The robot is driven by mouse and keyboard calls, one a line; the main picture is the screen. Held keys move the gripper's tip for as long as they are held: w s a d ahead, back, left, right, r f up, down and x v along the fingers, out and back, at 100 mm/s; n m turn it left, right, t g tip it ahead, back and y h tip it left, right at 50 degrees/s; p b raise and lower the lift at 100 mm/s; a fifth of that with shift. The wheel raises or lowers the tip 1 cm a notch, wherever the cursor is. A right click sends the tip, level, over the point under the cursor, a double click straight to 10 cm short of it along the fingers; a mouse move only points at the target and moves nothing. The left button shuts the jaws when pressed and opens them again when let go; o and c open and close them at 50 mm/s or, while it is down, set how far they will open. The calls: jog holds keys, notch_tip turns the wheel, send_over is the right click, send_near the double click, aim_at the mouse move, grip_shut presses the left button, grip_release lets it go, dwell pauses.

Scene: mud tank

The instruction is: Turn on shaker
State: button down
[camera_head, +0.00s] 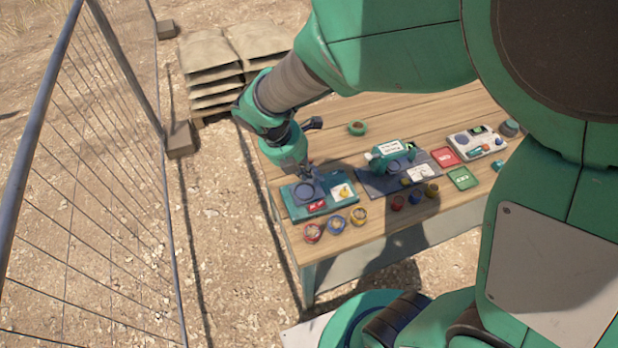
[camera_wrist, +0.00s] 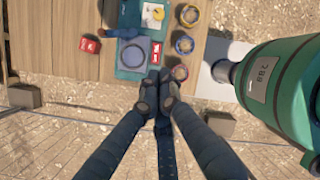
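A teal base unit (camera_head: 292,208) stands at the left end of the wooden table, with a dark round plate, a white panel with a yellow knob (camera_head: 343,191) and a red label. I cannot read which unit is the shaker. In the wrist view this teal unit (camera_wrist: 130,72) shows its round plate, red label (camera_wrist: 156,52) and yellow knob (camera_wrist: 158,14). My gripper (camera_wrist: 157,80) has its dark fingertips together, with nothing seen between them. In the wrist view the tips overlap the unit's near edge; in the head view the gripper is over the unit, and contact cannot be told.
Red, blue and yellow jars (camera_head: 337,223) stand along the front edge. A dark-based unit with a green cylinder (camera_head: 391,150) stands mid-table, and a pale unit (camera_head: 468,146) at the right. A red box (camera_wrist: 90,45) lies beside the teal unit. A wire fence (camera_head: 105,170) runs at the left.

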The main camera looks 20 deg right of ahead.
aim_at(320, 203)
notch_tip(320, 203, down, 7)
jog(key=w+a+n+h, duration=0.1)
jog(key=w+n, duration=0.1)
jog(key=n, duration=0.5)
jog(key=shift+a+f+n+g+p, duration=0.15)
jog(key=shift+a+n+g+p, duration=0.15)
jog(key=shift+n+p, duration=0.1)
jog(key=b+x, duration=0.3)
jog(key=x, duration=1.1)
jog(key=shift+d, duration=0.1)
